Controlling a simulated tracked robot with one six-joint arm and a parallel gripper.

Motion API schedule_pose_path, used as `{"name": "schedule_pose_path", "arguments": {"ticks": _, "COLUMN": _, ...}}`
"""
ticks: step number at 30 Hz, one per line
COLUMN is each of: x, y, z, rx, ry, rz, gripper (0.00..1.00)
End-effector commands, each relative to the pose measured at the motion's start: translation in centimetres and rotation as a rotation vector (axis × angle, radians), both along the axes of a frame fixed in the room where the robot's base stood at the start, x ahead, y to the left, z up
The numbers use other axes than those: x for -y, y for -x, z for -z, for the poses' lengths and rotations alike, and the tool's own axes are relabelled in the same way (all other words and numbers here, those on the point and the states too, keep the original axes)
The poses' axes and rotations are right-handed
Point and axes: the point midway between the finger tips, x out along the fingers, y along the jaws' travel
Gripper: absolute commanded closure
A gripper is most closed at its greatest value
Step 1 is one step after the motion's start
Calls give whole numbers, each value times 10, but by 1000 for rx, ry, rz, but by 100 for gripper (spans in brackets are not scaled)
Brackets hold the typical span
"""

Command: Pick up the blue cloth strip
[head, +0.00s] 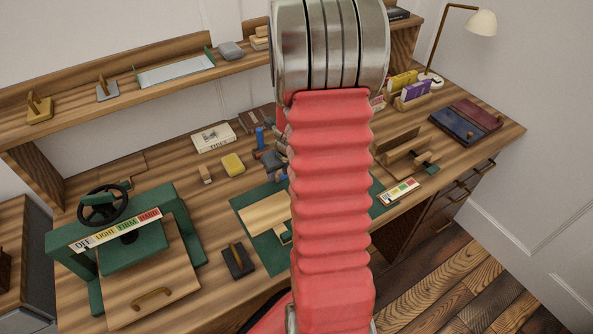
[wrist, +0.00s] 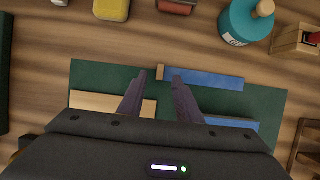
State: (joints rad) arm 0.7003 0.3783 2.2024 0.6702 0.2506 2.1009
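In the wrist view, a long blue strip (wrist: 208,78) lies along the far edge of the green mat (wrist: 85,80), with a small wooden piece (wrist: 160,72) at its left end. A second blue piece (wrist: 235,123) lies nearer on the mat, partly hidden by my gripper body. I cannot tell from texture which is cloth. My gripper (wrist: 158,76) is open and empty, its fingertips either side of the wooden piece in the picture. Whether they touch anything is unclear. In the head view my red arm hides much of the mat (head: 243,207).
A pale board (wrist: 90,101) lies on the mat's left. Beyond the mat are a yellow block (wrist: 111,8), a teal bottle (wrist: 240,22) and a wooden box (wrist: 294,40). In the head view, a green press (head: 180,232) stands left and a dark block (head: 238,262) near the front.

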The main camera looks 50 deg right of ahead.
Motion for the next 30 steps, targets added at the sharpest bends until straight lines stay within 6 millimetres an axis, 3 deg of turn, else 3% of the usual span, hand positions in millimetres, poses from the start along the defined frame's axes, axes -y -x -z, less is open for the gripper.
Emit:
{"name": "schedule_pose_path", "arguments": {"ticks": 8, "x": 3, "y": -8, "z": 22, "rx": -1, "ry": 1, "rz": 0, "gripper": 69}}
{"name": "schedule_pose_path", "arguments": {"ticks": 25, "x": 3, "y": -9, "z": 22, "rx": 0, "ry": 1, "rz": -1, "gripper": 69}}
{"name": "schedule_pose_path", "arguments": {"ticks": 30, "x": 3, "y": -9, "z": 22, "rx": 0, "ry": 1, "rz": -1, "gripper": 80}}
